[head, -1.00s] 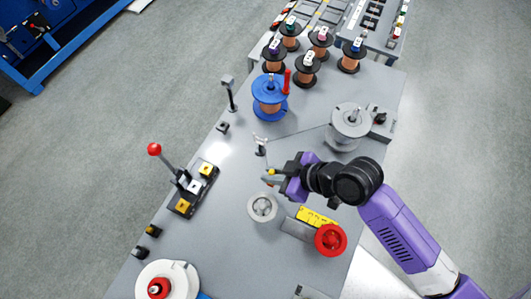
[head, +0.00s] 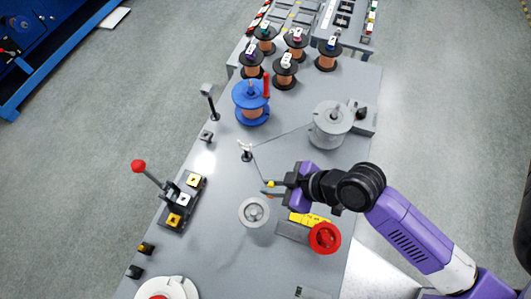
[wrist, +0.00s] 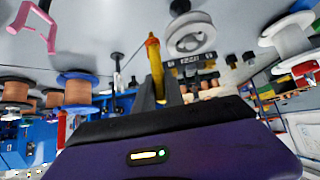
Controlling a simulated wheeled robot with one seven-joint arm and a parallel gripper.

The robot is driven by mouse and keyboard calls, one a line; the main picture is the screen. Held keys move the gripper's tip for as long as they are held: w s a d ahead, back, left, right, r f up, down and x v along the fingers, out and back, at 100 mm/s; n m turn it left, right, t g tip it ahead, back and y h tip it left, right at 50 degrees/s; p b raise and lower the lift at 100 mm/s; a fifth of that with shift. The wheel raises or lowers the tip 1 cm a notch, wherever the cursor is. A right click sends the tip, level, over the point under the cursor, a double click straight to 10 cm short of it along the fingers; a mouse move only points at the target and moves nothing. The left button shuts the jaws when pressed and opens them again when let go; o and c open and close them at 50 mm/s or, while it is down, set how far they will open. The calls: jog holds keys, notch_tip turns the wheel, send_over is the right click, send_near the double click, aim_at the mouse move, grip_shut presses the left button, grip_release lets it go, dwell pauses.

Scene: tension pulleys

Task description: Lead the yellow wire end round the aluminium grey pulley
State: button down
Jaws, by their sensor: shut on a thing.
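The yellow wire end (head: 270,184) is in the jaws of my gripper (head: 275,184), which is shut on it. In the wrist view the yellow end (wrist: 154,60) stands up from between the fingers. A thin wire runs from the grey spool (head: 330,125) to the white-topped guide post (head: 246,150), then to my gripper. The light grey pulley (head: 254,212) lies below and slightly left of the gripper in the head view, apart from it. It also shows in the wrist view (wrist: 190,38), right of the yellow end. No wire is seen around this pulley.
A red pulley (head: 324,238) and a yellow label (head: 309,219) sit right of the grey pulley. A red-knobbed lever (head: 139,167) stands left, by a block of buttons (head: 183,202). A blue spool (head: 251,103) stands farther back. Bare table lies left of the pulley.

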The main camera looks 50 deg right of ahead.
jog(key=shift+s, duration=0.1)
jog(key=s, duration=0.1)
jog(key=s+a, duration=0.1)
jog(key=shift+s, duration=0.3)
dwell(0.3)
jog(key=shift+s+a, duration=0.95)
jog(key=shift+s, duration=0.1)
